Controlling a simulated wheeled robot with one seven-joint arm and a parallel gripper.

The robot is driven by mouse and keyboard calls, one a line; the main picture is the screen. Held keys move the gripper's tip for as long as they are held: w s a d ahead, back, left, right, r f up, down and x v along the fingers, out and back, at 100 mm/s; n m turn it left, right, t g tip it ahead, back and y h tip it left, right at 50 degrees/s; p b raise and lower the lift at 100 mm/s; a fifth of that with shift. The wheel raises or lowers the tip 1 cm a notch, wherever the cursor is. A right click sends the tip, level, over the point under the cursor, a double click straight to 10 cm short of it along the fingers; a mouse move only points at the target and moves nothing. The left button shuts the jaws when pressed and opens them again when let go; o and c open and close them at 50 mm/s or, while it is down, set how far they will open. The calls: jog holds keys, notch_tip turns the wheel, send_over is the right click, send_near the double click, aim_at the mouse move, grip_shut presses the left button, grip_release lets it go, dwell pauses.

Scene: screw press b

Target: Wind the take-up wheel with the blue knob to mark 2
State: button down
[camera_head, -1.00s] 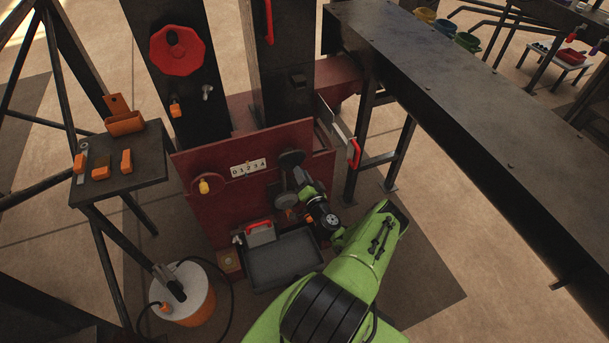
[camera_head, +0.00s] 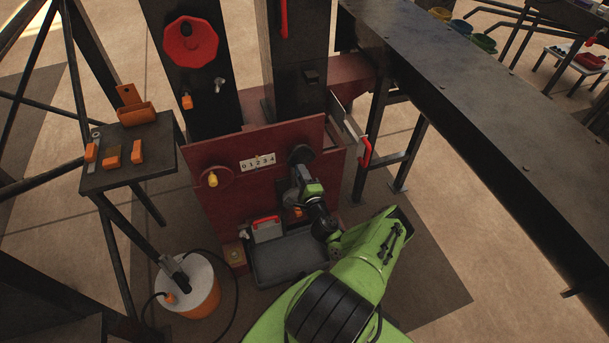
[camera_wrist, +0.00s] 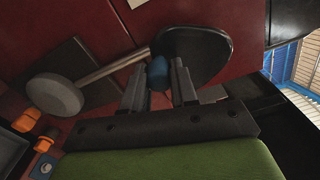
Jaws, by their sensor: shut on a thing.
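The take-up wheel, a dark disc (camera_head: 300,154), stands on the red press front, right of the white mark plate (camera_head: 258,162). In the wrist view the wheel (camera_wrist: 205,50) fills the upper middle, and its blue knob (camera_wrist: 158,73) sits between my two fingers. My gripper (camera_wrist: 159,84) is shut on the knob. In the head view my wrist hides the knob and the lower part of the wheel. The plate bears the numbers 0 to 4. Its pointer is too small to read surely.
A second red wheel with a yellow knob (camera_head: 212,180) is left of the plate. In the wrist view a grey rod with a round end (camera_wrist: 55,95) lies left of my fingers. A grey tray (camera_head: 280,262) is below, and a red-handled flap (camera_head: 366,152) stands to the right.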

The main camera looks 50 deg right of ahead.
jog(key=m, duration=0.2)
jog(key=a+m, duration=0.1)
jog(key=shift+w+r+m, duration=0.2)
jog(key=shift+r+m, duration=0.1)
jog(key=shift+w+a+r+m, duration=0.15)
jog(key=shift+r+m, duration=0.1)
jog(key=shift+m, duration=0.6)
jog(key=shift+w+a+r+m, duration=0.1)
jog(key=shift+r+m, duration=0.1)
jog(key=shift+m, duration=0.65)
jog(key=c, duration=0.9)
grip_release()
